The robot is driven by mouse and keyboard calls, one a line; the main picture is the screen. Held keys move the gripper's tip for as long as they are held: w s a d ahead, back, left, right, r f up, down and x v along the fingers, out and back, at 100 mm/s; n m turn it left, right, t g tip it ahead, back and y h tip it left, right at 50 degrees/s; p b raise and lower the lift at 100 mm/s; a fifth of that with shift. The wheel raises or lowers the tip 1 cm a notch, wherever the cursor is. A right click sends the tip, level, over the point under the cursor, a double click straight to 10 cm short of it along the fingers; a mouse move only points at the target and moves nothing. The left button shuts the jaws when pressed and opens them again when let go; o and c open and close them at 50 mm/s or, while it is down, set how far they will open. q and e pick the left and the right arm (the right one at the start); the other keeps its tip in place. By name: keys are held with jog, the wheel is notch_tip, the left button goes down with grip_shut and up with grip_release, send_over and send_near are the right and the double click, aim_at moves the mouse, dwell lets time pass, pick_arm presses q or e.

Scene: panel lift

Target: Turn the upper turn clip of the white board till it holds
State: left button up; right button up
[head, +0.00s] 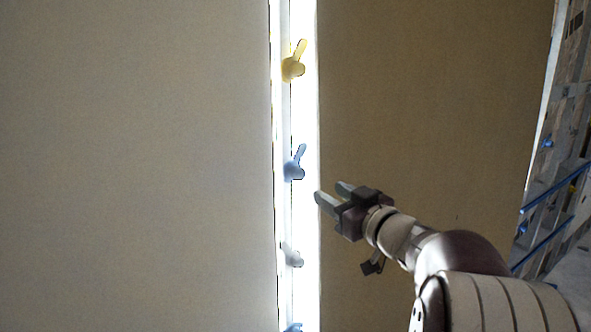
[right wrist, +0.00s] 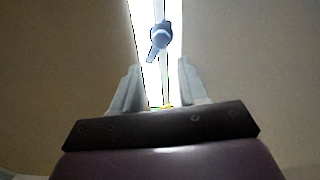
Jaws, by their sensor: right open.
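A bright vertical strip (head: 305,225) runs between two large flat panels, and turn clips sit along it. A yellow clip (head: 293,67) is highest, with its tab up and slightly right. Below it is a blue clip (head: 294,168), its tab also up and slightly right. A pale grey clip (head: 291,256) is lower. I cannot tell which panel is the white board. My right gripper (head: 330,192) is open and empty, right of and a little below the blue clip, apart from it. In the right wrist view a blue-grey clip (right wrist: 160,36) shows beyond the open fingers (right wrist: 160,88). My left gripper is out of view.
The left panel (head: 130,165) and right panel (head: 420,110) fill most of the head view. Another blue clip (head: 293,327) is cut off at the bottom edge. Racking with blue bars (head: 548,245) stands at the far right.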

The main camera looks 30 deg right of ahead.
aim_at(300, 177)
jog(key=w+p, duration=0.1)
jog(key=w, duration=0.2)
jog(key=w+a+p, duration=0.1)
jog(key=w, duration=0.3)
jog(key=w+p, duration=0.1)
jog(key=w, duration=0.3)
jog(key=shift+a+f, duration=0.1)
jog(key=shift+a, duration=0.1)
jog(key=shift+d, duration=0.1)
jog(key=shift+s+d, duration=0.15)
jog(key=shift+s, duration=0.05)
jog(key=shift+w, duration=0.35)
jog(key=c, duration=0.4)
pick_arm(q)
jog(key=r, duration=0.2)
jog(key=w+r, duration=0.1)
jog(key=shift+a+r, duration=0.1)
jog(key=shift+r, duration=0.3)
pick_arm(e)
jog(key=shift+f, duration=0.1)
jog(key=c, duration=0.4)
